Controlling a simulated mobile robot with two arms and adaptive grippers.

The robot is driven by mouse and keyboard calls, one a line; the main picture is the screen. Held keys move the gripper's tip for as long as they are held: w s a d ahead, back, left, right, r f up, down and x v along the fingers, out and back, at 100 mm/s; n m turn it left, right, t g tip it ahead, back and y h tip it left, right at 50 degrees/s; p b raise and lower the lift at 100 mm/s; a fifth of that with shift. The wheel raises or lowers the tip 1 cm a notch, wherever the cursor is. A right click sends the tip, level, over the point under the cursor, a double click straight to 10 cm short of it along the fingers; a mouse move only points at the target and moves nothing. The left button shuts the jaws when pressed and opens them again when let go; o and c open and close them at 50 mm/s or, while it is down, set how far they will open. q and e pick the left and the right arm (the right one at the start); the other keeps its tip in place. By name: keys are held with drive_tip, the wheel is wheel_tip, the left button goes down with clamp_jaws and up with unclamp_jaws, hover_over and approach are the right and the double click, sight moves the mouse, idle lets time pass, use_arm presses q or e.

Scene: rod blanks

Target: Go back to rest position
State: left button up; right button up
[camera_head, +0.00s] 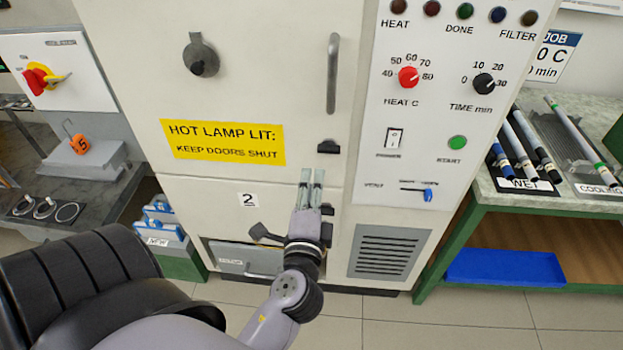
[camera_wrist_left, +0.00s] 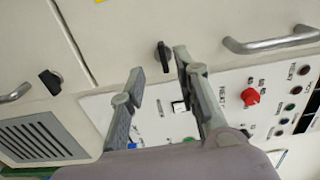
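My left gripper (camera_head: 312,174) is in front of the white oven cabinet (camera_head: 271,103), below the upper door handle, with its fingers pointing up in the head view. In the left wrist view the gripper (camera_wrist_left: 159,62) has its fingertips apart and nothing between them. A black latch (camera_wrist_left: 164,56) shows beyond the gap; I cannot tell how far away it is. In the head view a black latch (camera_head: 328,147) sits just above the fingertips. My right gripper is in neither view.
The control panel (camera_head: 432,131) with knobs is right of the gripper. A green-framed bench (camera_head: 539,203) with rods stands at the right, a blue tray (camera_head: 505,267) beneath. A grey bench (camera_head: 93,196) is at the left. Floor (camera_head: 430,325) shows in front.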

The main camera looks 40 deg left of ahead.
use_arm(q)
drive_tip(key=shift+v, duration=0.9)
drive_tip(key=w+d+f+g+h, duration=0.1)
drive_tip(key=d+f+h, duration=0.15)
drive_tip(key=f, duration=0.65)
drive_tip(key=w+d+f+g+h, duration=0.15)
drive_tip(key=d+f, duration=0.25)
drive_tip(key=f, duration=0.5)
drive_tip(key=s+d+f+n+g+h, duration=0.1)
drive_tip(key=s+f+g+h, duration=0.15)
drive_tip(key=f, duration=0.55)
drive_tip(key=s+d+f+g+h, duration=0.15)
drive_tip(key=s+f, duration=0.25)
drive_tip(key=f, duration=0.4)
drive_tip(key=s+d+f+n+g+h, duration=0.1)
drive_tip(key=s+d+f, duration=0.15)
drive_tip(key=f, duration=0.55)
drive_tip(key=s+a+f+n+g, duration=0.3)
drive_tip(key=s+f, duration=0.5)
drive_tip(key=s, duration=0.5)
drive_tip(key=s+a+f+n+g, duration=0.3)
drive_tip(key=s+f, duration=0.6)
drive_tip(key=s, duration=0.4)
drive_tip(key=shift+s+a+f+n+g+h, duration=0.25)
drive_tip(key=shift+a+n+g+h, duration=0.1)
drive_tip(key=shift+n, duration=0.25)
